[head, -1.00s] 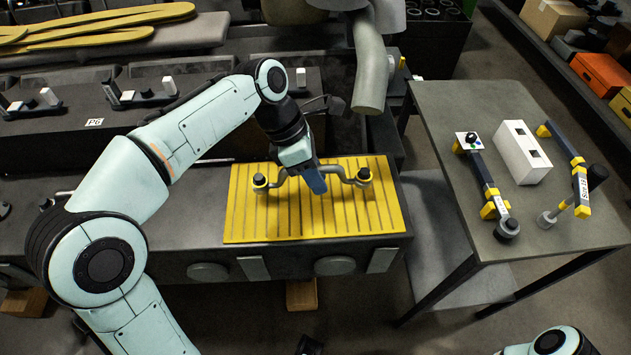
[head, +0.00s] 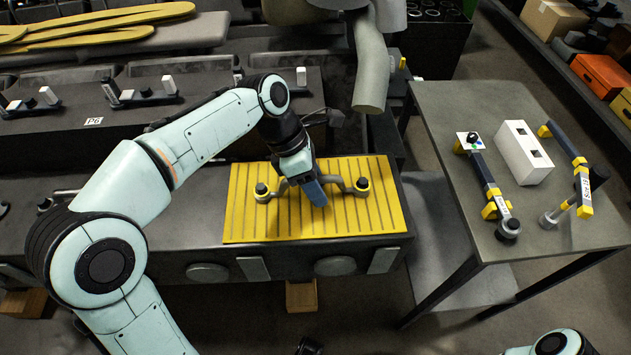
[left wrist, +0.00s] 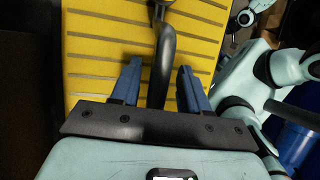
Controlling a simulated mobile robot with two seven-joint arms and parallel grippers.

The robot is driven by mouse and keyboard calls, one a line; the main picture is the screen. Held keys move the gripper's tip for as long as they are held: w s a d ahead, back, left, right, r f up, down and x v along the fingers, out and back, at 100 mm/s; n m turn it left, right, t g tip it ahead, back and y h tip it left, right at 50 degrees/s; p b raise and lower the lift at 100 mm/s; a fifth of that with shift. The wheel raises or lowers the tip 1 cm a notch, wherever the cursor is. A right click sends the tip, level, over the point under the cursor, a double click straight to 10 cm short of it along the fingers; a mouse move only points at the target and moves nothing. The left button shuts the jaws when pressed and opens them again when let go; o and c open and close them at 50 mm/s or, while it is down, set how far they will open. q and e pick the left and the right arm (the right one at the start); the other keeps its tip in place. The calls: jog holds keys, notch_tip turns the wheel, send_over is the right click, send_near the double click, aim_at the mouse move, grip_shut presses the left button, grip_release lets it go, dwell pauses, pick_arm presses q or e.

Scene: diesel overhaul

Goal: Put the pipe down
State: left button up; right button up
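In the left wrist view the pipe (left wrist: 165,60) runs between the two blue fingers of my left gripper (left wrist: 159,85), with a gap on each side. The fingers are open around the pipe. My right gripper is not in view.
A grey table (head: 450,115) to the right holds a white block (head: 521,155) and yellow-and-dark tools. A thick grey duct (head: 370,75) hangs behind the mat. The mat's front strip is clear.

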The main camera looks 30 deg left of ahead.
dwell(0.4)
pick_arm(q)
jog(key=shift+w+r, duration=0.1)
jog(key=shift+r, duration=0.2)
jog(key=p+v, duration=0.4)
jog(key=v, duration=0.8)
jog(key=shift+r, duration=0.25)
